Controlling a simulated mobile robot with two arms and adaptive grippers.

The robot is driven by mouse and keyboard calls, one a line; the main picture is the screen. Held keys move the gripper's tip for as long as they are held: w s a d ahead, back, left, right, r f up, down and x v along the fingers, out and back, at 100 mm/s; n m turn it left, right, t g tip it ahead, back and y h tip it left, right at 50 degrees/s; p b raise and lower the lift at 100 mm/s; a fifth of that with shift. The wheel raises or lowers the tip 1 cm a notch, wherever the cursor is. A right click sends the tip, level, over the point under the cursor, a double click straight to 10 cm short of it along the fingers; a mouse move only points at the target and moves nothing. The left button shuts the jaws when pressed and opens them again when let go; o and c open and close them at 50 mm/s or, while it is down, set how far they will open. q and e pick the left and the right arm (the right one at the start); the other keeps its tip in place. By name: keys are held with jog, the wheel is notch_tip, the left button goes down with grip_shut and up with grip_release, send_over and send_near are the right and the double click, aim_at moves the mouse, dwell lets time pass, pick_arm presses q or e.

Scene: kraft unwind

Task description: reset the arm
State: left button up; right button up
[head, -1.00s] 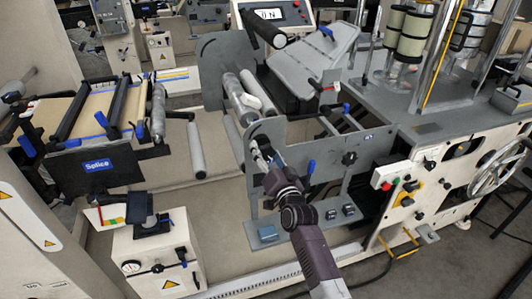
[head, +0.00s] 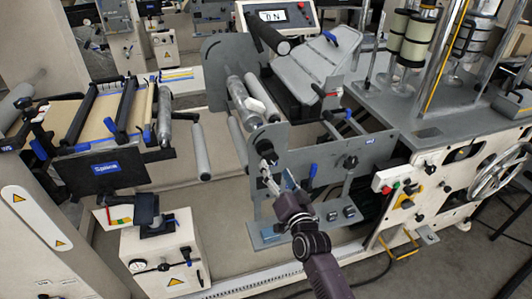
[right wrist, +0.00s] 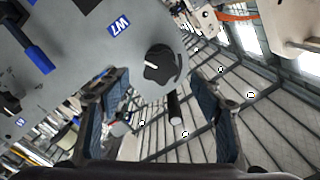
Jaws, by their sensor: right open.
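My right arm reaches up from the lower middle of the head view. Its gripper (head: 268,177) is in front of the left part of a grey side plate (head: 330,150) of the unwind machine. In the right wrist view my right gripper (right wrist: 160,95) is open, with its two padded fingers apart and nothing held between them. A black knob (right wrist: 163,67) on a grey plate shows beyond the fingers, apart from them. My left gripper is not in view.
A splice table (head: 110,170) stands at the left, with a white box (head: 165,250) below it. Rollers (head: 245,95) lie behind the side plate. A control panel with buttons and a handwheel (head: 497,170) is at the right. Pale floor lies between the stations.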

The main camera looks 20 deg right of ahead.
jog(key=s+a+f+n+g+b, duration=0.1)
jog(key=s+f+n+g, duration=0.15)
jog(key=s+f, duration=0.75)
jog(key=s+f+n+g+b, duration=0.1)
jog(key=s+f+g, duration=0.25)
jog(key=f, duration=1.35)
jog(key=s+a+f+n+g+b, duration=0.1)
jog(key=s+f+n+g, duration=0.15)
jog(key=s+f, duration=0.75)
jog(key=s+d+f+n+g+b, duration=0.1)
jog(key=s+f+g, duration=0.1)
jog(key=s+f, duration=0.5)
jog(key=s+d+f+n+g+b, duration=0.1)
jog(key=s+f, duration=0.7)
jog(key=s, duration=0.8)
jog(key=s+d+f+n+g+b, duration=0.1)
jog(key=s+d+f+g, duration=0.2)
jog(key=s, duration=0.8)
notch_tip(320, 180, down, 5)
jog(key=shift+s+d+r+g+h, duration=0.15)
jog(key=shift+d+g+h, duration=0.15)
jog(key=shift+g, duration=0.95)
